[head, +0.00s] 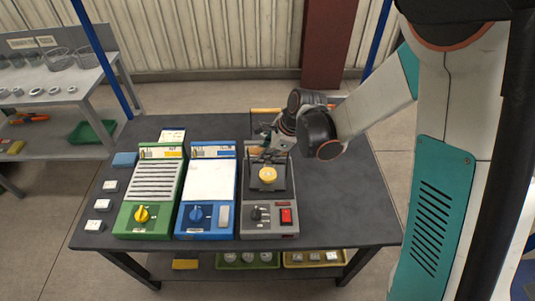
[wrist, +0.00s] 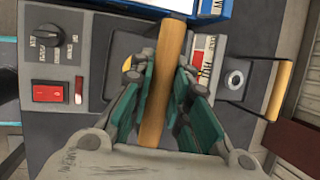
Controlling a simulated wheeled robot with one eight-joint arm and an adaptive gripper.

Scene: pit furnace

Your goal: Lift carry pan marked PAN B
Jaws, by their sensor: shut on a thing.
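My gripper (wrist: 165,95) is shut on a wooden bar handle (wrist: 170,60) over the grey unit, with the green-padded fingers on either side of it. In the head view my gripper (head: 268,150) is over the back of the grey unit (head: 270,222), and my wrist partly hides the handle. The pan below this handle is mostly hidden, and I cannot read its mark. A red-and-white label (wrist: 204,65) sits beside the handle, with letters too unclear to read. A second wooden handle on a wire bail (wrist: 276,90) is farther back; it also shows in the head view (head: 266,110).
The dark table (head: 340,200) is clear at right.

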